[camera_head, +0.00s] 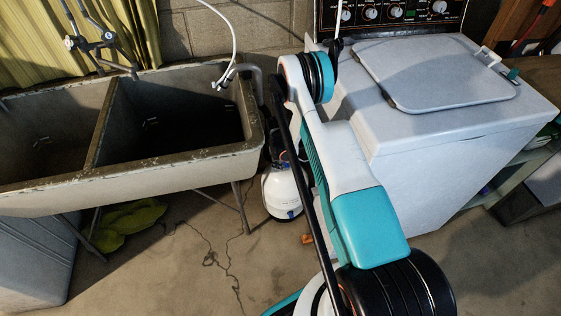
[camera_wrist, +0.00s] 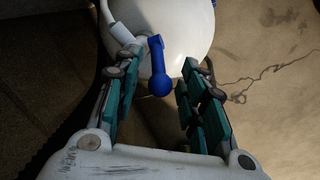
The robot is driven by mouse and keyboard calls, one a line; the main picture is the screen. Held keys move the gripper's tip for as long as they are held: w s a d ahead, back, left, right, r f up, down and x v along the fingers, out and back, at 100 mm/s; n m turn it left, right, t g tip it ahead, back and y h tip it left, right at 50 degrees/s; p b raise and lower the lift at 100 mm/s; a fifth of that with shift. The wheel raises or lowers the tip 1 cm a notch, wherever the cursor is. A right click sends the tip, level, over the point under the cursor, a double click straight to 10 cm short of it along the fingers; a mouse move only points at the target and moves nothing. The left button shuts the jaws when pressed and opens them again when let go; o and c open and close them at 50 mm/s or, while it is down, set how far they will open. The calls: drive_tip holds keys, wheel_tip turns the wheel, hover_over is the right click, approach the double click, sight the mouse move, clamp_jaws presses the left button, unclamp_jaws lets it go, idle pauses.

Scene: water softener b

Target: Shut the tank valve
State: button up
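The white tank (camera_head: 284,190) stands on the floor between the sink and the washing machine, partly hidden behind my arm in the head view. In the wrist view, the tank (camera_wrist: 178,22) fills the top middle. A blue valve lever (camera_wrist: 158,68) with a rounded end shows in front of it, beside a white tube or fitting on the left. My gripper (camera_wrist: 161,60) is open, with one teal-padded finger on each side of the lever. Gaps show between the lever and both fingers. The gripper cannot be made out in the head view.
A double concrete sink (camera_head: 180,160) on thin metal legs is to the left of the tank. A white washing machine (camera_head: 430,150) is close on the right. A green cloth (camera_head: 128,225) lies under the sink. Cracked concrete floor (camera_head: 190,275) is clear in front.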

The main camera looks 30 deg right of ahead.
clamp_jaws()
drive_tip(key=shift+s, duration=0.1)
drive_tip(key=shift+s+d+r+t+y, duration=0.1)
drive_tip(key=shift+d+t+y, duration=0.15)
drive_tip(key=shift+y, duration=0.3)
drive_tip(key=shift+s+d+r+t+y, duration=0.15)
drive_tip(key=shift+d+y, duration=0.2)
drive_tip(key=shift+y, duration=0.2)
drive_tip(key=shift+d+r+t+y, duration=0.1)
drive_tip(key=shift+d+t+y, duration=0.15)
drive_tip(key=shift+y, duration=0.45)
drive_tip(key=shift+d+r+t+y, duration=0.1)
drive_tip(key=shift+d+t+y, duration=0.1)
drive_tip(key=shift+y, duration=0.5)
unclamp_jaws()
